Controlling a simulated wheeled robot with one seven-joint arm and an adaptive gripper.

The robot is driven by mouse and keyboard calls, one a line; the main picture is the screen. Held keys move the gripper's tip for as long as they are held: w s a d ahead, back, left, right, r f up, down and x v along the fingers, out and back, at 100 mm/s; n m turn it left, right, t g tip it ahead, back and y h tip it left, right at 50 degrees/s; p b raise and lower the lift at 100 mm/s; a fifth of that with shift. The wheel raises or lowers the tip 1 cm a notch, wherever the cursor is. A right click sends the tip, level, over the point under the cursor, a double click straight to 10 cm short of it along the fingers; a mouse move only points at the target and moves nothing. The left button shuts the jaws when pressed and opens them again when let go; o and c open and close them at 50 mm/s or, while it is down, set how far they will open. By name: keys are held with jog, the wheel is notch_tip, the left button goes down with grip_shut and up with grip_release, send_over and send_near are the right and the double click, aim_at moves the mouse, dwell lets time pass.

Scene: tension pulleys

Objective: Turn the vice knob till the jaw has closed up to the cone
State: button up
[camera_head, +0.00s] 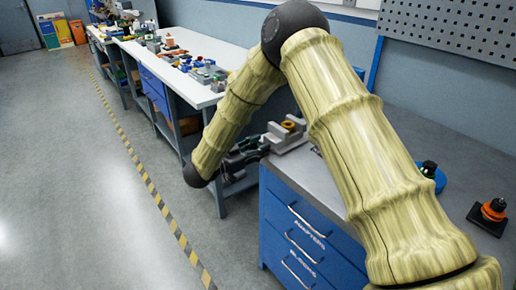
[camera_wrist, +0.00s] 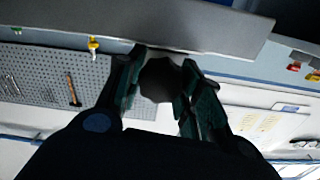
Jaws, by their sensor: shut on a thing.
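The grey vice (camera_head: 285,138) stands at the left end of the grey workbench top. A small orange-yellow piece, apparently the cone (camera_head: 289,125), sits between its jaws; the gap around it is too small to make out. The dark vice knob (camera_wrist: 160,80) shows in the wrist view between the two fingers of my gripper (camera_wrist: 161,72), which is shut on it. In the head view my gripper (camera_head: 258,147) reaches the vice from the left, at the bench edge, and the knob is hidden there.
The blue drawer cabinet (camera_head: 297,225) is under the bench top. An orange and black part on a dark base (camera_head: 492,209) and a blue round part (camera_head: 437,178) lie right of my arm. A white table (camera_head: 203,45) with several parts stands behind. Floor at left is clear.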

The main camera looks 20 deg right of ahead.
jog(key=o, duration=1)
jog(key=shift+a, duration=0.1)
jog(key=v, duration=1.1)
jog(key=shift+s+a, duration=0.15)
jog(key=shift+a, duration=0.25)
jog(key=shift+o, duration=0.2)
